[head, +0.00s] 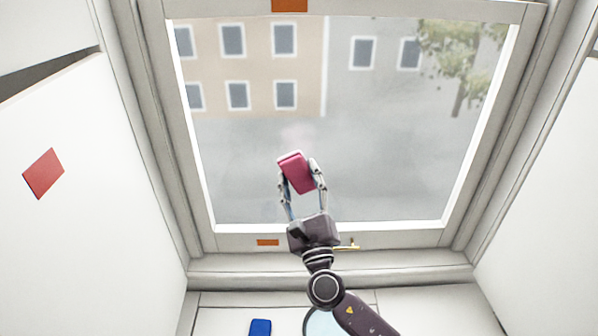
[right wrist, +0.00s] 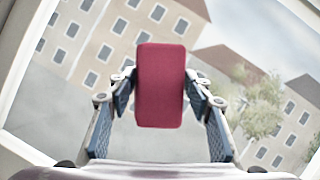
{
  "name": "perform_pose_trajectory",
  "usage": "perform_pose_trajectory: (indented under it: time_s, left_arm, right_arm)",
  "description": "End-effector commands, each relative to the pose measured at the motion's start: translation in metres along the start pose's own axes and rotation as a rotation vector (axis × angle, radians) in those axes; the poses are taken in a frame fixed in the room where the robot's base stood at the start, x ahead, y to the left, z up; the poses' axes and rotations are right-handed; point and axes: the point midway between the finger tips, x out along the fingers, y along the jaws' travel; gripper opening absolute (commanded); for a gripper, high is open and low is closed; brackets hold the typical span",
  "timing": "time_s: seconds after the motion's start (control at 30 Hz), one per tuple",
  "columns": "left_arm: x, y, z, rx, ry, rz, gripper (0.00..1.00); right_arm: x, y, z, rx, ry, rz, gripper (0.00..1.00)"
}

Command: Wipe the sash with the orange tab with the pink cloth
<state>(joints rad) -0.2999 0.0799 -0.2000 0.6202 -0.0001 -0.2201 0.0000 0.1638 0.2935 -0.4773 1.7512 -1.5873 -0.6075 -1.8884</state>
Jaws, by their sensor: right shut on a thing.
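The sash (head: 340,238) is a white window frame around a large pane (head: 400,160), with an orange tab (head: 267,242) on its bottom rail. The pane has a hazy, greyish look in its lower part. My right gripper (head: 301,177) is shut on the pink cloth (head: 295,170), a folded block held in front of the lower middle of the pane. The cloth (right wrist: 160,85) is between both fingers in the right wrist view. I cannot tell whether it touches the glass. My left gripper is not in view.
A brass handle (head: 347,246) sits on the bottom rail, close to my right wrist. Another orange patch (head: 289,5) is at the top rail. A red square (head: 43,173) is on the left wall. A blue object (head: 260,328) lies below the sill.

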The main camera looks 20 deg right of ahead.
Motion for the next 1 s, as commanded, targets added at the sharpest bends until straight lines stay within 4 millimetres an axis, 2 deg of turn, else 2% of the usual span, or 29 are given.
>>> perform_pose_trajectory:
  time_s: [0.27,0.67,1.0]
  left_arm:
    - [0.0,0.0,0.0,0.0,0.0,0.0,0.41]
    - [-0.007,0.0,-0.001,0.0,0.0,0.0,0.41]
    - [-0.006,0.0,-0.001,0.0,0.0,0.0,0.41]
  right_arm:
    - [-0.001,0.0,0.0,-0.001,0.0,0.001,0.27]
    - [-0.027,0.0,0.011,0.0,0.0,0.001,0.27]
    - [-0.028,0.0,0.011,-0.001,0.0,0.0,0.27]
